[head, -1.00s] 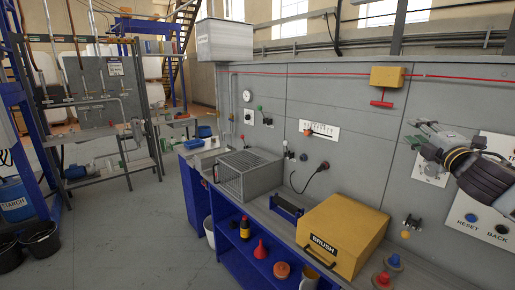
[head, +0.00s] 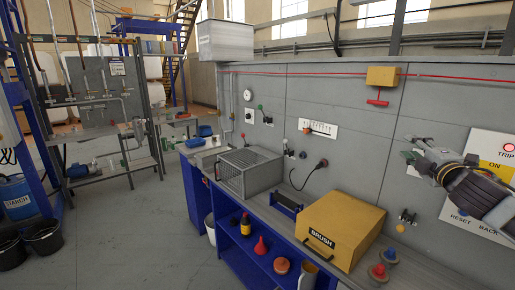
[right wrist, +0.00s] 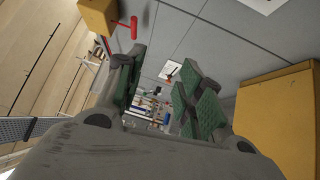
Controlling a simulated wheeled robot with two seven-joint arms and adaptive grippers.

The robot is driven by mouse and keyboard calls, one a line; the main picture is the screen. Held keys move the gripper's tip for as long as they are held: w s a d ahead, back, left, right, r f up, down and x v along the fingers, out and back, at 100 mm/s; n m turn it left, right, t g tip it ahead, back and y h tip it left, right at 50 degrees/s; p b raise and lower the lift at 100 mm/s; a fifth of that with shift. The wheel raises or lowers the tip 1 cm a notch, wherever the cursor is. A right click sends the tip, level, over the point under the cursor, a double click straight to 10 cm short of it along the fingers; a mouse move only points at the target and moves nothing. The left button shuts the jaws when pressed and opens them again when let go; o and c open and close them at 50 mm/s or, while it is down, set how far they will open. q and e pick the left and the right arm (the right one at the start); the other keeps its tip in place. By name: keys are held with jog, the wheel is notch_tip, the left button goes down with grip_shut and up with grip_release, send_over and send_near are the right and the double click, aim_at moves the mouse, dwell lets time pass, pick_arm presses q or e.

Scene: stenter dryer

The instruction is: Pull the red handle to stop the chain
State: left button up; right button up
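The red handle (head: 377,100) is a T-shaped pull hanging below a yellow switch box (head: 383,77) on the grey wall panel. A red cord runs along the wall to both sides of the box. My right gripper (head: 416,150) is below and to the right of the handle, apart from it. In the right wrist view its two green-padded fingers (right wrist: 158,85) are spread with nothing between them. There the red handle (right wrist: 134,27) shows beyond the left finger, near the top, beside the yellow box (right wrist: 97,14). My left gripper is not in view.
A control panel (head: 494,172) with a lit red TRIP lamp and RESET and BACK labels is behind my right arm. Below, the bench carries a yellow BRUSH box (head: 341,229), a wire basket (head: 249,172) and coloured knobs (head: 378,272). The wall around the handle is mostly clear.

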jog(key=s+a+f+m+g, duration=0.2)
jog(key=s+f+m, duration=0.1)
jog(key=f, duration=0.8)
jog(key=s+a+f+m+g, duration=0.3)
jog(key=f, duration=0.8)
jog(key=s+a+f+m+g, duration=0.2)
jog(key=s+f, duration=0.2)
jog(key=f, duration=0.7)
jog(key=s+a+f+m+g+y, duration=0.1)
jog(key=s+a+f+m+g, duration=0.3)
jog(key=s+a+f, duration=0.55)
jog(key=s+a+f+m+g+y, duration=0.1)
jog(key=s+a+f+m+g, duration=0.3)
jog(key=s+a, duration=0.55)
jog(key=s+d+f+g, duration=0.1)
jog(key=s+f, duration=0.2)
jog(key=f, duration=1.4)
jog(key=s+d+f, duration=0.2)
jog(key=f, duration=1.5)
jog(key=s+d+f, duration=0.2)
jog(key=s+f, duration=0.8)
jog(key=s, duration=0.1)
jog(key=s+d+f+n+g, duration=0.1)
jog(key=s+f, duration=0.9)
jog(key=s, duration=0.1)
jog(key=shift+s+d+g, duration=0.2)
jog(key=shift+d+g, duration=0.1)
jog(key=shift+d, duration=0.1)
